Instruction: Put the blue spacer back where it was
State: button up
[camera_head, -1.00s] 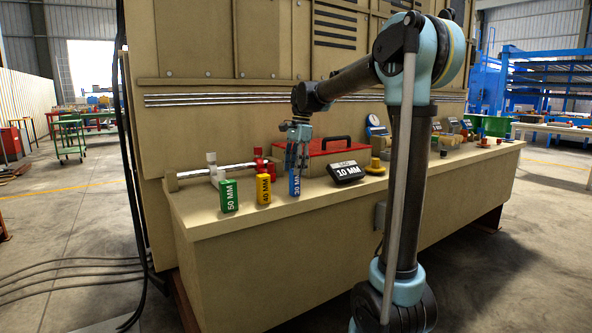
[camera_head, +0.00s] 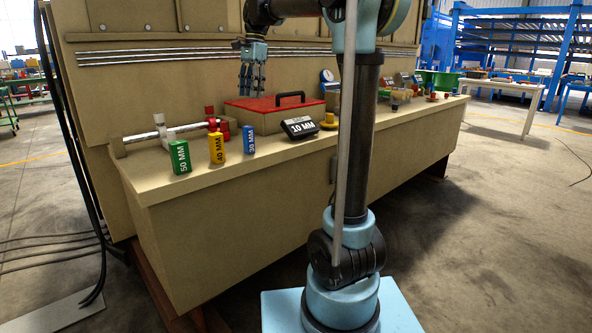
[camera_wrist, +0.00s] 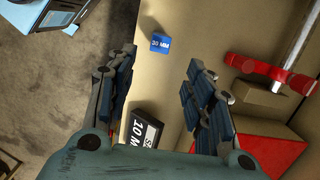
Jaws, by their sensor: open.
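The blue spacer (camera_head: 249,140), marked 30 MM, stands on the beige ledge (camera_head: 200,190), to the right of the yellow 40 MM spacer (camera_head: 217,150) and the green 50 MM spacer (camera_head: 180,157). My gripper (camera_head: 253,88) is above and behind the blue spacer, pointing down, clear of it. In the wrist view the blue spacer (camera_wrist: 160,43) shows small beyond my open, empty fingers (camera_wrist: 155,90), with nothing between them.
A metal rod with a red clamp (camera_head: 218,125) lies behind the spacers. More items stand farther right along the ledge.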

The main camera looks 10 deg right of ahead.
jog(key=s+d+f+n+t, duration=0.1)
jog(key=s+d+f+n, duration=0.2)
jog(key=s+d+f, duration=0.5)
jog(key=s+d+f+n+t, duration=0.1)
jog(key=s+d+f+n, duration=0.2)
jog(key=s+d+f, duration=0.45)
jog(key=s+d+f+n, duration=0.2)
jog(key=s+f, duration=0.6)
jog(key=f, duration=0.1)
jog(key=s+d+f+n+t+h, duration=0.1)
jog(key=s+d+f+n, duration=0.1)
jog(key=s+f, duration=0.7)
jog(key=shift+s+d+f+n+h, duration=0.2)
jog(key=shift+f+n+h, duration=0.1)
jog(key=shift+f+n, duration=0.4)
